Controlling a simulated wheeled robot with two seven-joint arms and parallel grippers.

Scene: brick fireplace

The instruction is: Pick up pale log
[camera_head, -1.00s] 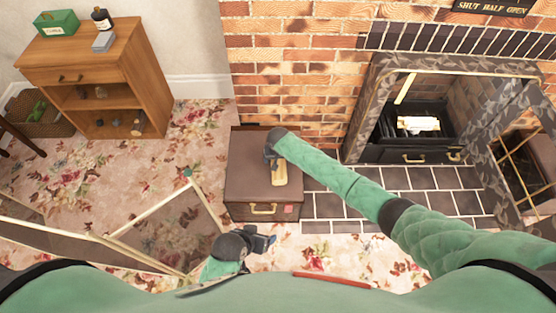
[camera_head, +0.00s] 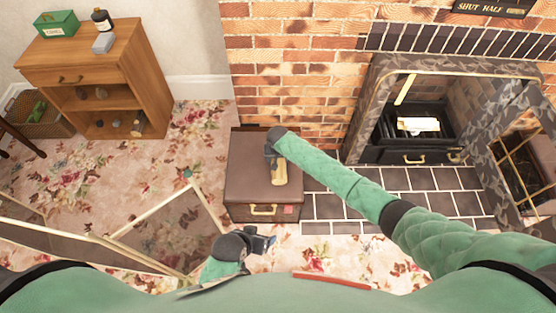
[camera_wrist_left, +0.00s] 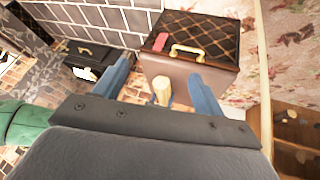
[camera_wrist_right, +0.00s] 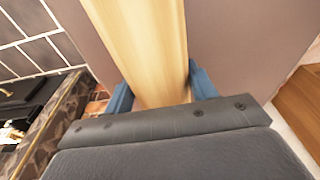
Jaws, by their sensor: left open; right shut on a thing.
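The pale log (camera_head: 280,171) is over the lid of the brown chest (camera_head: 244,180), in front of the fireplace. My right gripper (camera_head: 274,152) is shut on its far end. In the right wrist view the log (camera_wrist_right: 150,45) runs between the two blue fingers (camera_wrist_right: 160,88). I cannot tell whether it still touches the lid. My left gripper (camera_head: 266,242) is open and empty, low in front of the chest. In the left wrist view the log's end (camera_wrist_left: 162,88) shows beyond the open fingers, apart from them.
The fireplace (camera_head: 415,125) with a pale stack inside stands at right, above dark hearth tiles (camera_head: 400,178). A glass screen (camera_head: 165,225) with a pale frame stands at lower left. A wooden cabinet (camera_head: 85,65) is at the upper left. Flowered carpet between cabinet and chest is clear.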

